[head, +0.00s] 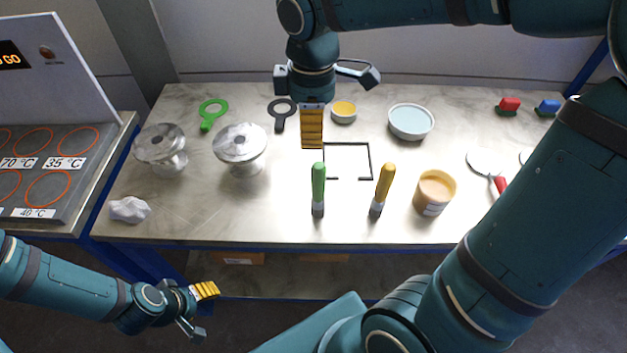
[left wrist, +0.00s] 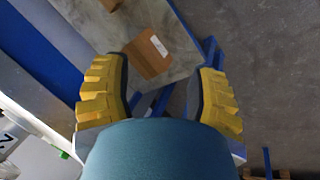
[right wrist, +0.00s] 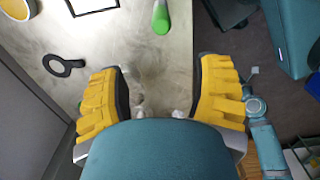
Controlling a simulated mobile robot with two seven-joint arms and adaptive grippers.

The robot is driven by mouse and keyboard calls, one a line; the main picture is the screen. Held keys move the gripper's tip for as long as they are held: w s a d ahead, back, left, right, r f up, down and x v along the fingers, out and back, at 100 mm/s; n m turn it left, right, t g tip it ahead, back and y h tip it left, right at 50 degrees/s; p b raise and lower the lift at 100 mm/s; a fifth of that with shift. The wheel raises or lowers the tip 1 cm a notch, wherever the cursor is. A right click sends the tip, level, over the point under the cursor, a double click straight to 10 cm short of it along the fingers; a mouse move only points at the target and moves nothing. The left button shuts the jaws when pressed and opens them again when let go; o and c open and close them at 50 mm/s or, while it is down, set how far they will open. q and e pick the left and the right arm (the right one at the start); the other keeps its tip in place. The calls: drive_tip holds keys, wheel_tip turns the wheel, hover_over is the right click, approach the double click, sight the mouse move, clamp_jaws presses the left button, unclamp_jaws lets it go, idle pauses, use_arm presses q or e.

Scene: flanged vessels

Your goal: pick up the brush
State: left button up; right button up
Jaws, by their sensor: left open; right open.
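Two brush-like tools are on the table, a green-handled one (head: 318,186) and a yellow-handled one (head: 383,186), each with a grey lower end. I cannot tell which is the task's brush. My right gripper (head: 312,146) is open and empty above the table, behind the green-handled tool and apart from it. In the right wrist view the green handle (right wrist: 161,17) shows at the top, beyond the open fingers (right wrist: 160,80). My left gripper (head: 207,291) is open and empty in front of the table, low at the left. Its fingers (left wrist: 162,75) have nothing between them.
A black square outline (head: 370,160) lies on the table (head: 270,222). Two flanged vessels (head: 240,143) (head: 160,144) stand left. An orange-filled tub (head: 433,205) is right of the yellow-handled tool. A blue-grey bowl (head: 411,122) and small yellow bowl (head: 343,112) stand behind. My right arm covers the right side.

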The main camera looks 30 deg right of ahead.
sight(319, 165)
wheel_tip(319, 165, down, 8)
drive_tip(key=shift+s+f+b, duration=0.1)
drive_tip(key=shift+f+b, duration=0.1)
drive_tip(key=shift+b, duration=0.75)
drive_tip(key=shift+s+d+f+b, duration=0.15)
drive_tip(key=shift+f+b, duration=0.1)
drive_tip(key=shift+f, duration=0.6)
drive_tip(key=shift+s+d+f+b, duration=0.15)
drive_tip(key=shift+f+b, duration=0.1)
drive_tip(key=shift+f, duration=0.65)
drive_tip(key=shift+s+d+f+b, duration=0.15)
drive_tip(key=shift+f+b, duration=0.1)
drive_tip(key=shift+f, duration=0.6)
drive_tip(key=shift+c, duration=0.2)
clamp_jaws()
